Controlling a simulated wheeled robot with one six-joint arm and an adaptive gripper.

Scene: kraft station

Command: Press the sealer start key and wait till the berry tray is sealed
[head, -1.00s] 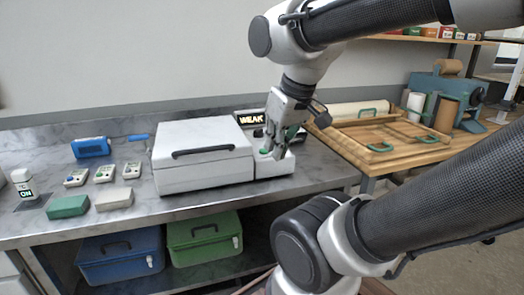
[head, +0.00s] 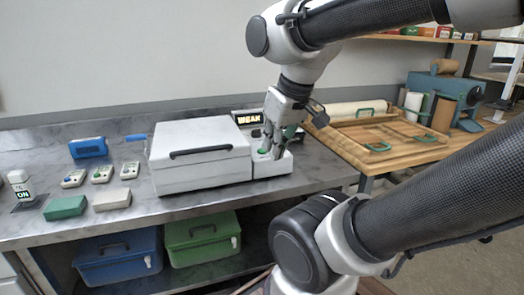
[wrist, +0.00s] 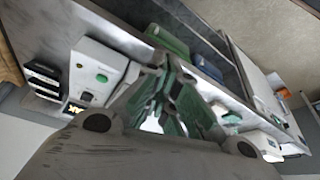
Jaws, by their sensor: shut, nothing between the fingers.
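The white sealer (head: 200,160) stands on the steel bench with its lid down. Its control box (head: 276,166) is on its right side. A black display (head: 248,118) behind it reads "WEAK" in yellow. My gripper (head: 271,150) is shut and empty, pointing down over the control box. In the wrist view a green key (wrist: 102,77) shows on a white panel, left of the green-padded fingers of my gripper (wrist: 168,78). I cannot tell whether the fingertips touch the panel. No berry tray is visible; the inside of the sealer is hidden by the lid.
Left of the sealer lie a blue device (head: 89,147), small white key boxes (head: 102,174), a green block (head: 66,207) and a white block (head: 112,199). Blue (head: 118,262) and green (head: 202,242) crates sit below. A wooden table (head: 390,140) is at right.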

